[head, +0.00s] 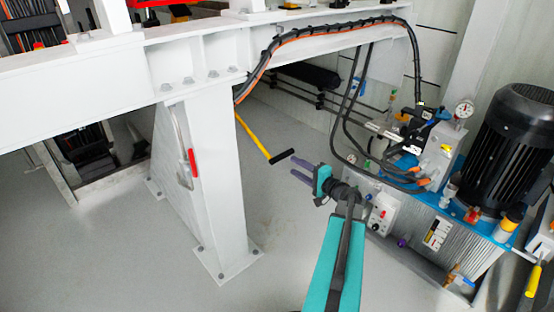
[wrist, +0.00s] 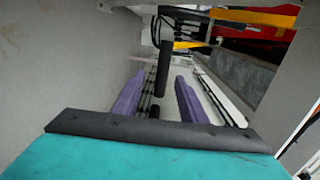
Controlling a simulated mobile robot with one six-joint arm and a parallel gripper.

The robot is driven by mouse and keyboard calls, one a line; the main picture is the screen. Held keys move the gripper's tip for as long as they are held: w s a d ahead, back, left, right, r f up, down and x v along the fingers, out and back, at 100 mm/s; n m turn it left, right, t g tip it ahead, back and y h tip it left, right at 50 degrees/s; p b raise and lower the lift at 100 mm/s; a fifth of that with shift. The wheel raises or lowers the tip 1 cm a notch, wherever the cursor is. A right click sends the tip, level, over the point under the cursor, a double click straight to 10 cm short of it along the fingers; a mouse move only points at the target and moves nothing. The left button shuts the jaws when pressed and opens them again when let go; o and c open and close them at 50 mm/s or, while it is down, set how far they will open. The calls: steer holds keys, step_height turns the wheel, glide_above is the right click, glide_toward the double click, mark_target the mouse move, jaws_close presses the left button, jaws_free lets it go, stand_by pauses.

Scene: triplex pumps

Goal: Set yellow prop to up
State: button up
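The yellow prop (head: 253,134) is a yellow bar slanting down to the right from behind the white post, with a black crosswise handle (head: 282,156) at its lower end. My gripper (head: 296,167) has two purple fingers and points left, with its tips close to the handle's right end. In the wrist view my gripper (wrist: 160,80) is open, with a wide gap between the fingers. The black handle (wrist: 163,68) stands upright in line with that gap. I cannot tell how far it lies beyond the tips. The prop's upper end is hidden in the head view.
A white steel post (head: 205,180) with a red-handled lever (head: 192,162) stands left of the prop, under a white beam (head: 200,62). Black hoses (head: 353,95) hang behind. A pump unit with a black motor (head: 515,140) is at right. Grey floor (head: 120,240) is open at lower left.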

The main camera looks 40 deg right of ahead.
steer(key=shift+s+d+r, duration=0.25)
steer(key=shift+d+r, duration=0.05)
steer(key=shift+d, duration=0.35)
steer(key=shift+d, duration=0.1)
steer(key=w+b, duration=0.3)
steer(key=w, duration=1)
steer(key=shift+w+d+f+b, duration=0.25)
steer(key=shift+w+d+b, duration=0.1)
steer(key=shift+b, duration=0.05)
